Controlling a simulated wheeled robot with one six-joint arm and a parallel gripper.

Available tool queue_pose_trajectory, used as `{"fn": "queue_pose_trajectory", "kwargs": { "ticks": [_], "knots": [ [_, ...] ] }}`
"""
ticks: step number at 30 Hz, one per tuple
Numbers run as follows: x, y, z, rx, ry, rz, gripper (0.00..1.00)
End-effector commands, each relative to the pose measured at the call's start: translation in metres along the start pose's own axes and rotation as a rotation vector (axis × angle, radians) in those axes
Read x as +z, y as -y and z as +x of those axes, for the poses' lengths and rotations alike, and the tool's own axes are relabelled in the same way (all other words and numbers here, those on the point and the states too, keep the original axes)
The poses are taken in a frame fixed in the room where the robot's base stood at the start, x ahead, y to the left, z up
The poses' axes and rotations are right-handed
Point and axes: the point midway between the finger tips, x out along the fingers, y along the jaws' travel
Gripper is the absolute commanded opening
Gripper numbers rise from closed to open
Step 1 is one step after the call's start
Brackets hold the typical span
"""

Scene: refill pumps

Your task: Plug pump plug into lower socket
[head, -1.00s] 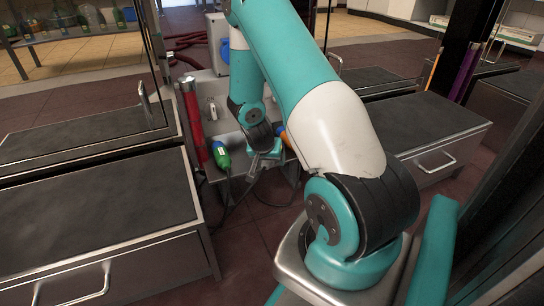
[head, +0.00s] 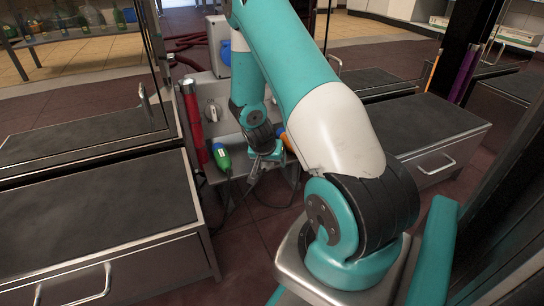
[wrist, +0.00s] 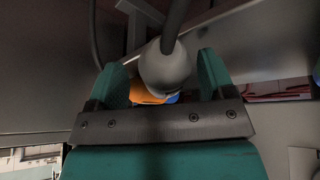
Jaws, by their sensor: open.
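My gripper (head: 264,160) is at the small grey stand in the head view, mostly seen from behind. In the wrist view its two teal fingers (wrist: 163,85) are apart. A rounded grey body (wrist: 165,66) with a thick dark cable, seemingly the pump plug, lies between the fingers, with gaps at its sides. Beyond it show an orange part (wrist: 148,96) and a bit of blue (wrist: 173,98). A blue round socket cover (head: 225,50) is on the grey box at the back. I cannot make out the lower socket; my arm hides part of that area.
A red cylinder (head: 193,118) and a green bottle-like thing (head: 221,157) stand left of my gripper. A light knob (head: 212,110) is on the panel behind. Dark-topped cabinets (head: 95,210) flank the stand on both sides. Dark cables hang below it.

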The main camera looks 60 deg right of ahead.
Motion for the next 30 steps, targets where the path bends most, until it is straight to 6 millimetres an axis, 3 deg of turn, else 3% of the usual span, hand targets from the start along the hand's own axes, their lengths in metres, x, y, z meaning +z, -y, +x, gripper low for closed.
{"fn": "queue_pose_trajectory", "kwargs": {
  "ticks": [20,27,30],
  "knots": [
    [0.0002,0.0000,0.0001,0.000,0.000,0.000,0.76],
    [0.0001,0.0000,0.0000,0.000,0.000,0.000,0.21],
    [-0.0001,0.0001,-0.0001,0.000,0.000,0.000,0.03]
  ]
}}
